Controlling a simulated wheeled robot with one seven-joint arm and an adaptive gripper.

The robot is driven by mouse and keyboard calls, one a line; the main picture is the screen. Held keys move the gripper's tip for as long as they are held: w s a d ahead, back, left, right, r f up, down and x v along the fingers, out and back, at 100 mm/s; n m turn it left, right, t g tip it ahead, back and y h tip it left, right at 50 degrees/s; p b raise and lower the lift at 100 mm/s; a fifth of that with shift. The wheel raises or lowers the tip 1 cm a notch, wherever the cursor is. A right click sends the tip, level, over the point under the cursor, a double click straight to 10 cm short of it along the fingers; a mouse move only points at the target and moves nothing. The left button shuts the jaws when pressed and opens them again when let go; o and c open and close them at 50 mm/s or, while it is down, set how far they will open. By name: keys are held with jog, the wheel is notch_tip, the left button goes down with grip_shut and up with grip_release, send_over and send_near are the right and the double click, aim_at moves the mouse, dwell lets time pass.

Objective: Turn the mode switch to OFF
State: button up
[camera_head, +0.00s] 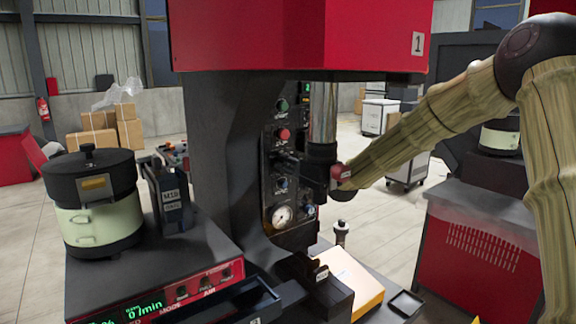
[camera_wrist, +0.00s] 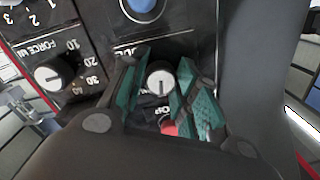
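A small round knob (camera_wrist: 160,80) with a white pointer line sits on the black control panel. It is probably the mode switch, but its label is mostly hidden by my fingers. The line points toward the bottom of the wrist view. My gripper (camera_wrist: 160,88) is open, with one teal fingertip on each side of the knob. Narrow gaps seem to show beside it, though contact is hard to tell. In the head view my gripper (camera_head: 300,168) reaches the panel (camera_head: 268,178) from the right and covers the knob.
A red button (camera_wrist: 170,127) lies below the knob and a blue button (camera_wrist: 140,6) above it. A FORCE dial (camera_wrist: 54,74) is to the left. The head view shows a green button (camera_head: 282,105), a pressure gauge (camera_head: 282,216) and a vertical press column (camera_head: 323,112) close to my arm.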

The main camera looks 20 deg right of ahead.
jog(key=c, duration=0.3)
jog(key=shift+f+n+b, duration=0.1)
jog(key=shift+n+b, duration=0.65)
jog(key=shift+n, duration=0.35)
jog(key=o, duration=1)
jog(key=shift+s+d, duration=0.1)
jog(key=shift+d, duration=0.1)
jog(key=shift+a, duration=0.1)
jog(key=shift+a, duration=0.1)
